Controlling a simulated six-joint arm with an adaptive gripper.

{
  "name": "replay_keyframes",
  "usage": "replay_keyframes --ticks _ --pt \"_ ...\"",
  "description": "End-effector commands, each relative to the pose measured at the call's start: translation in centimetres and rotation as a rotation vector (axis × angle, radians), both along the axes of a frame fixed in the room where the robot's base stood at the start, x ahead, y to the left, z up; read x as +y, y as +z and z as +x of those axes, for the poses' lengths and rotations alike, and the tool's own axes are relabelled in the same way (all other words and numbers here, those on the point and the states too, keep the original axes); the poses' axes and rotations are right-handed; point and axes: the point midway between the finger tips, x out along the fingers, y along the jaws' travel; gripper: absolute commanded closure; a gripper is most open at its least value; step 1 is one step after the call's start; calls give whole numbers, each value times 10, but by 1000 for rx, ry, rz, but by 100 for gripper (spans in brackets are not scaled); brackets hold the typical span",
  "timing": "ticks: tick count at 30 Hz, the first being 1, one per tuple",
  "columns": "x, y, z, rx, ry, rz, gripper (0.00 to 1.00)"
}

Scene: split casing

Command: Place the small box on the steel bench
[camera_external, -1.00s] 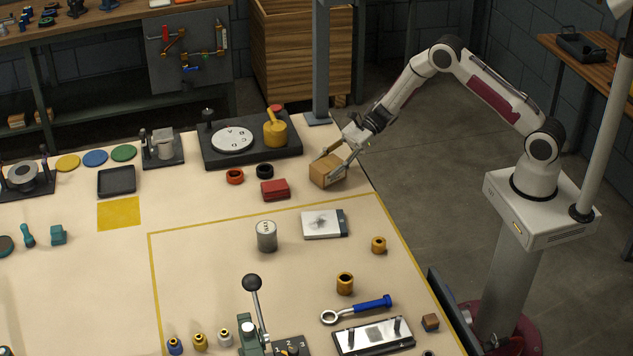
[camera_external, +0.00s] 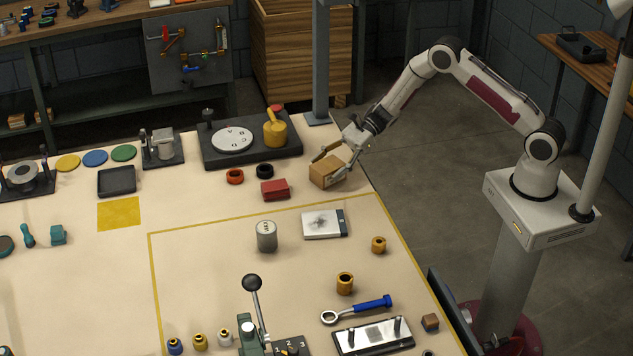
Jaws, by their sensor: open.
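A small tan box (camera_external: 325,173) sits on the light-topped bench (camera_external: 200,280), near its back right edge. My gripper (camera_external: 333,162) is at the box, with its fingers spread open. One finger is behind and above the box's left side, and the other is at its right side. I cannot tell whether either finger touches the box.
A red block (camera_external: 275,189) and dark and orange rings (camera_external: 235,176) lie left of the box. A black fixture with a white disc (camera_external: 232,139) stands behind. A grey post (camera_external: 321,65) rises close behind my gripper. Bare bench lies in front of the box.

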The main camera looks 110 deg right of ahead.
Motion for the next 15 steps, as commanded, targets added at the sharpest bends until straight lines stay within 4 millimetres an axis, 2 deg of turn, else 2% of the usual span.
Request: replay_keyframes --ticks 8,15 --pt "-6 8 -12 0 -2 -1 34" --pt "-18 20 -39 -1 -3 -1 34"
